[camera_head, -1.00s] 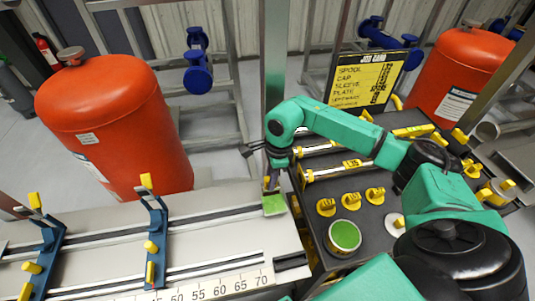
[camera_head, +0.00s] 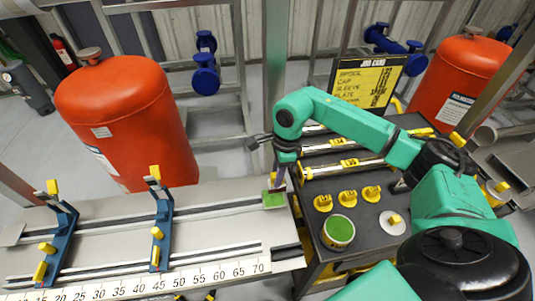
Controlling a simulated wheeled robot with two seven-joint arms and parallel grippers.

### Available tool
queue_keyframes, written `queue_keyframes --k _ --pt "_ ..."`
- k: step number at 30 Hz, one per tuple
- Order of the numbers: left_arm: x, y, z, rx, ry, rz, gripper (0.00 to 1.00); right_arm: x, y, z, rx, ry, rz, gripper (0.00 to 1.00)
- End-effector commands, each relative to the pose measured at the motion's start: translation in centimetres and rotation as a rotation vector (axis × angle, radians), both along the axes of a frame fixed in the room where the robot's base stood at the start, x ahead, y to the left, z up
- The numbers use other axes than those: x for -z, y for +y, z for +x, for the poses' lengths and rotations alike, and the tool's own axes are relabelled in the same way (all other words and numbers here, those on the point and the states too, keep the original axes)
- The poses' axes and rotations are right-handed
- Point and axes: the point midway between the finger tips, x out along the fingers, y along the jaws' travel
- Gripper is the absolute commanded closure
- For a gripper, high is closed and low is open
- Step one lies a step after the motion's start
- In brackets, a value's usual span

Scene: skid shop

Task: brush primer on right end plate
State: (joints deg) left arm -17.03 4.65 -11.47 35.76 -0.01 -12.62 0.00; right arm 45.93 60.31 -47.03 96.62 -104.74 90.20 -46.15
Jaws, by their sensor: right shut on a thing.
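The right end plate (camera_head: 273,200) is a small plate at the right end of the bench's far rail, and its visible face is green. My right gripper (camera_head: 282,164) is above it, shut on a slim brush (camera_head: 279,179) that points down. The brush's lower end is at the plate's right side; I cannot tell whether it touches. An open pot of green primer (camera_head: 339,231) stands on the dark cart to the right. My left gripper is not in view.
The grey bench (camera_head: 105,225) carries rails, a number scale (camera_head: 170,282) and two blue supports (camera_head: 162,232). The dark cart (camera_head: 372,222) holds yellow-marked parts and a job card (camera_head: 365,84). An orange tank (camera_head: 130,120) stands behind the bench.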

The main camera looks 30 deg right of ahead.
Motion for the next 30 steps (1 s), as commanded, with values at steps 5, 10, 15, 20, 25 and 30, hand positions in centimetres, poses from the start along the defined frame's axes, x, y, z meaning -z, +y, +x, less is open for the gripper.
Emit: queue_keyframes --k 5,10,15,20,25,30 --pt "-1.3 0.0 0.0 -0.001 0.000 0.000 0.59 -2.0 -0.3 0.0 0.005 -0.001 0.000 1.00" --pt "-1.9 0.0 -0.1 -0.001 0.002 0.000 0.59 -3.1 -0.4 0.0 0.008 -0.001 0.000 1.00" --pt "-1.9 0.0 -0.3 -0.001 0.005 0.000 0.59 -3.3 -0.4 0.0 0.009 0.000 0.000 1.00" --pt "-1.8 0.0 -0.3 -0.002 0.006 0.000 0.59 -3.2 -0.4 0.0 0.009 -0.001 0.000 1.00" --pt "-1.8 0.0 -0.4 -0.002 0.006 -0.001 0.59 -3.2 -0.4 0.0 0.009 0.000 0.000 1.00" --pt "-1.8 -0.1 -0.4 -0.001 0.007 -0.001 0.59 -3.1 -0.3 -0.2 -0.030 -0.001 -0.003 1.00"
